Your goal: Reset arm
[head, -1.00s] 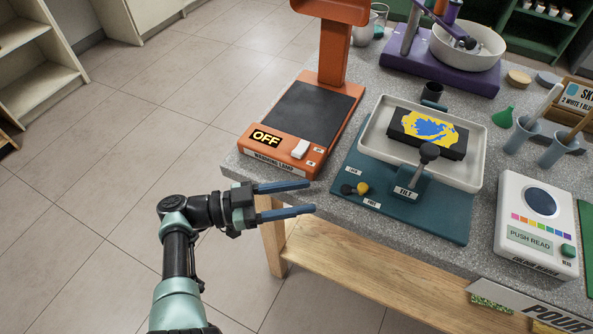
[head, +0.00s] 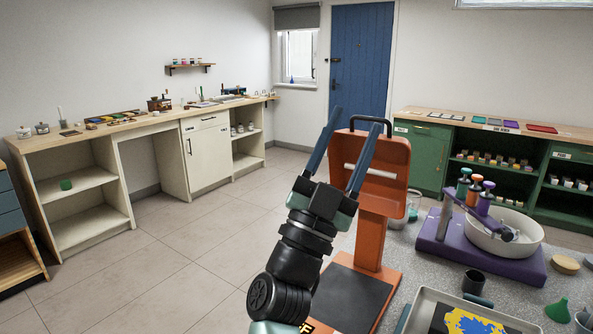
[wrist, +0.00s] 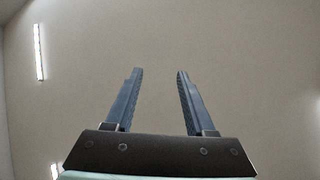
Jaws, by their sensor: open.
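My gripper (head: 343,148) is raised in the middle of the head view, its two blue fingers pointing up, spread apart with nothing between them. In the wrist view my gripper (wrist: 160,75) is also open and empty, against a plain pale surface with a light strip at the left. My arm is raised and bent at the wrist.
Cream cabinets (head: 205,160) line the left wall. A blue door (head: 360,60) is at the back. The tiled floor (head: 180,265) at left is clear.

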